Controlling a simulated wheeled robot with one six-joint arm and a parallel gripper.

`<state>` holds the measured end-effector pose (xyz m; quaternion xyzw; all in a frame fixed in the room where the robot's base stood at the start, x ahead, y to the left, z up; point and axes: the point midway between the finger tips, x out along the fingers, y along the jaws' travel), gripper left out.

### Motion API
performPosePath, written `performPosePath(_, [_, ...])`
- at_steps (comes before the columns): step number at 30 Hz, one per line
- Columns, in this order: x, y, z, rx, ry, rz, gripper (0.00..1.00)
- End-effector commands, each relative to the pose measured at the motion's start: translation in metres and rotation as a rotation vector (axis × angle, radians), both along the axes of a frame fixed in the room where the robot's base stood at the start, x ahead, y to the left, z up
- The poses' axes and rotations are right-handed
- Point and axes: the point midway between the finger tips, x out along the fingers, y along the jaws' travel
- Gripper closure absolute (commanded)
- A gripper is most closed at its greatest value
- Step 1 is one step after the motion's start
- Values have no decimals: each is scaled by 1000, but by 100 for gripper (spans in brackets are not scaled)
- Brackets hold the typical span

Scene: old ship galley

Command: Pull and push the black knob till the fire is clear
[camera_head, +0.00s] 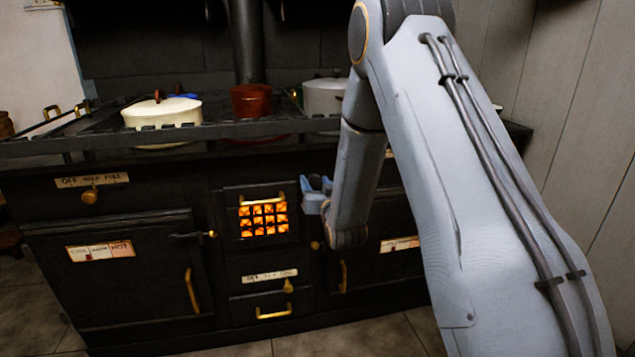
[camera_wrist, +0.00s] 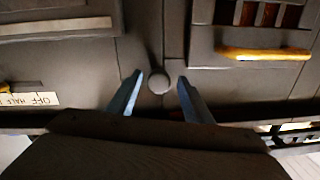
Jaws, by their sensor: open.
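The black knob (camera_wrist: 158,80) shows in the wrist view as a small round dark knob on the stove's dark front. My gripper (camera_wrist: 159,80) is open, with one blue-grey finger on each side of the knob; I cannot tell whether the fingertips reach around it. In the head view my gripper (camera_head: 316,190) is at the stove front, just right of the fire window, and I cannot make out the knob there. The fire (camera_head: 264,220) glows orange behind a barred window with a brass handle above it. Part of the grate (camera_wrist: 270,14) shows at the wrist view's upper right.
A cream pot (camera_head: 162,114), a red pot (camera_head: 248,100) and a grey pot (camera_head: 323,97) stand on the railed stove top. Brass handles (camera_head: 191,291) and a brass knob (camera_head: 90,196) stick out from the front. Tiled floor (camera_head: 340,342) lies clear before the stove.

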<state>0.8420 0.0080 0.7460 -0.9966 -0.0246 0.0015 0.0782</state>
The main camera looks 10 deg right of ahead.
Motion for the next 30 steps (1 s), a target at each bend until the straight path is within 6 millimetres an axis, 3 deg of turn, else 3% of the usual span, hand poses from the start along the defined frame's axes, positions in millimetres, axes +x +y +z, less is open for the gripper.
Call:
performPosePath(6, [16,-1,0,1,0,-2,54])
performPosePath(14, [16,-3,0,1,2,-4,54])
performPosePath(22, [16,-3,0,1,1,-4,100])
performPosePath(26, [16,-3,0,1,1,-4,100])
performPosePath(30, [-2,-3,0,1,5,-3,100])
